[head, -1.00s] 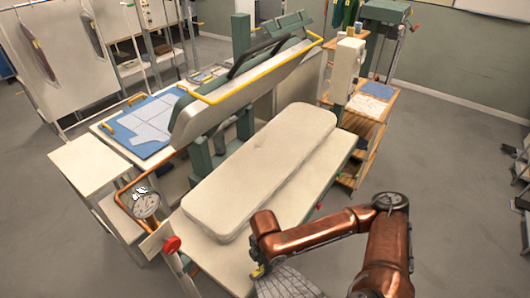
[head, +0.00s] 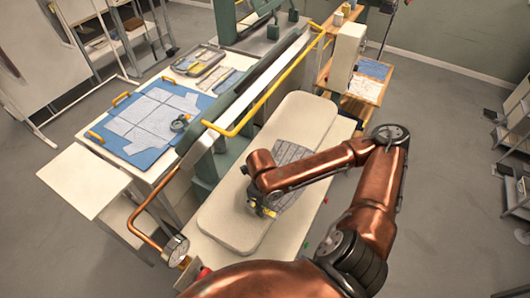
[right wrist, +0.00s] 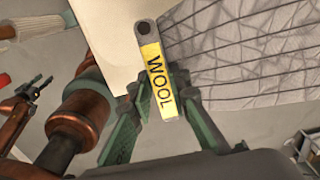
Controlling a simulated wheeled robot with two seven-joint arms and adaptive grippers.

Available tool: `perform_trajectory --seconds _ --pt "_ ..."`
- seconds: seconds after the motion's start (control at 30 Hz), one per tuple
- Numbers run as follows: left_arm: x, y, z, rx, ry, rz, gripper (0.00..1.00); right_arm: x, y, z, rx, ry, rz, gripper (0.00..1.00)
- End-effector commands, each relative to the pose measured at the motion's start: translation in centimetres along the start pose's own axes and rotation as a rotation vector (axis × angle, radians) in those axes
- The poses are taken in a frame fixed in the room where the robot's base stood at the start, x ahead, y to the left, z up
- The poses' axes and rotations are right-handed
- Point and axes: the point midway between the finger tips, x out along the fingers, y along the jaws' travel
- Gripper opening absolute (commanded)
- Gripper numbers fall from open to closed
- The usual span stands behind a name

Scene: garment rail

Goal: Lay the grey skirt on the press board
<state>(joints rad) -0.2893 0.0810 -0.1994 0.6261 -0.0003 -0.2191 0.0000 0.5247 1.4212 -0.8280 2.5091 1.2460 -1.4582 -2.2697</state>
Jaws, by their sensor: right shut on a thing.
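The grey skirt (head: 293,156), pleated with a grid of lines, lies partly over the middle of the padded cream press board (head: 302,110). I cannot tell how much of the cloth touches the board.
The raised press head with its yellow bar (head: 265,95) stands along the board's left side. A side table with a blue mat (head: 150,120) is further left. A gauge (head: 176,249) sits near the board's front. A wooden shelf (head: 360,88) stands behind.

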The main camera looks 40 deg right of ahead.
Motion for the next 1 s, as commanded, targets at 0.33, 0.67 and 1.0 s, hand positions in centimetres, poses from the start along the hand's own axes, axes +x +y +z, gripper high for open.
perform_trajectory --seconds 0.33,0.67,1.0 --pt "2.7 0.4 3.1 -0.006 -0.034 0.002 0.40 1.1 0.7 1.5 -0.022 -0.006 -0.001 0.00" --pt "2.8 0.4 1.7 -0.003 -0.018 0.003 0.40 2.9 3.9 6.3 -0.021 -0.002 0.004 0.00" --pt "2.1 0.4 1.2 -0.002 -0.011 0.003 0.40 8.1 6.5 10.8 -0.016 0.002 0.002 0.00"
